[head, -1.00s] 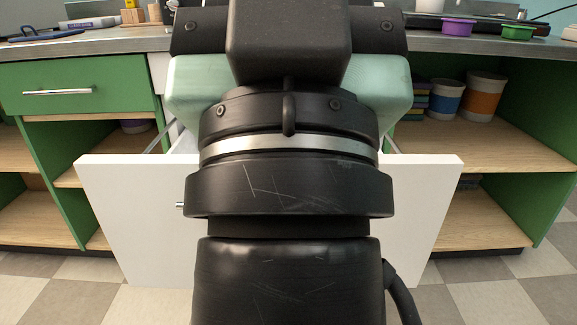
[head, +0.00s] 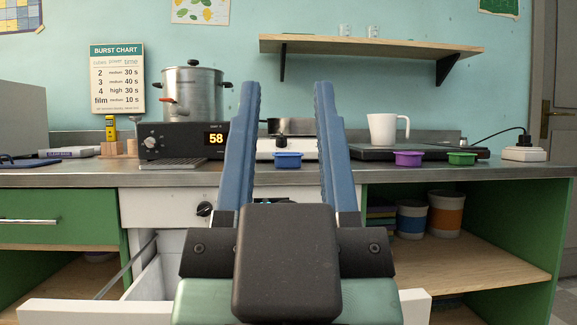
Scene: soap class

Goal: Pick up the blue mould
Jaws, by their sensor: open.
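The blue mould (head: 288,160) is a small, shallow blue tub with a rim. It sits near the front edge of the metal counter (head: 80,176), in front of a white appliance. My gripper (head: 286,90) is open and empty, with two long blue fingers pointing up and forward. In the picture the mould shows in the gap between the fingers, clear of both. The gripper's body is below and nearer than the counter edge.
A purple mould (head: 408,158) and a green mould (head: 461,158) sit to the right. A white mug (head: 386,129) stands on a dark flat plate behind. A black unit reading 58 (head: 180,141) with a steel pot (head: 192,92) is left. A white drawer (head: 60,311) stands open below.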

